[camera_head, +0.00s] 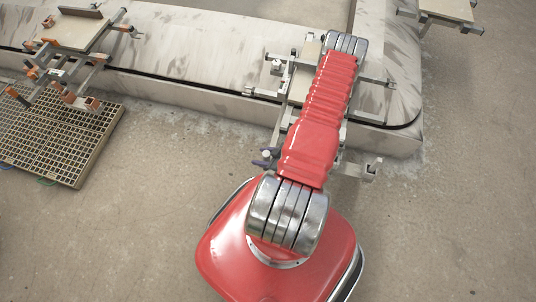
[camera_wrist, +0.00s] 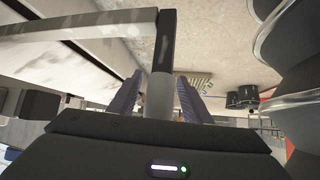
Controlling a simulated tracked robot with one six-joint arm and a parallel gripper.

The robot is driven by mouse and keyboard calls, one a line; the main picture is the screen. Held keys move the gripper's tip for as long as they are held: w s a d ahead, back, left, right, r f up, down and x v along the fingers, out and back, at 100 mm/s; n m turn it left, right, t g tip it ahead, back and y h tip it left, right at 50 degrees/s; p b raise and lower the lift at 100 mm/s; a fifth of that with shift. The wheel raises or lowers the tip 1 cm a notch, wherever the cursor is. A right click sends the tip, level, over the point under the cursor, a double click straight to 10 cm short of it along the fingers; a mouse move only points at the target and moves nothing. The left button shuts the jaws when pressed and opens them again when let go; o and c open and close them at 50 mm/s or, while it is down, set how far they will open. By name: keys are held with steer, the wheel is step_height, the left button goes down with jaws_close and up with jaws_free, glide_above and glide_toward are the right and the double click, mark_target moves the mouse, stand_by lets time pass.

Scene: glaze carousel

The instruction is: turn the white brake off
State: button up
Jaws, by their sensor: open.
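The nearest carrier (camera_head: 352,168) is a grey metal frame at the edge of the stained carousel track, largely hidden behind my red arm. A small white-tipped piece (camera_head: 266,154), likely the white brake, shows at its left side. My gripper (camera_head: 264,159) shows only as small dark purplish fingertips beside this tip. In the wrist view, my gripper (camera_wrist: 158,98) has its two purple fingers apart. A pale upright cylinder (camera_wrist: 161,92) stands between them, with a dark bar (camera_wrist: 165,42) behind it. I cannot tell whether either finger touches it.
The carousel track (camera_head: 190,55) runs along the back and turns at the right. Another carrier with orange clamps (camera_head: 75,38) stands at the far left, near a floor grate (camera_head: 60,135). A further carrier (camera_head: 440,10) is at top right.

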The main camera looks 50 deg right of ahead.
steer(key=v, duration=1.3)
steer(key=shift+s+r, duration=0.2)
steer(key=shift+s, duration=0.05)
stand_by(0.5)
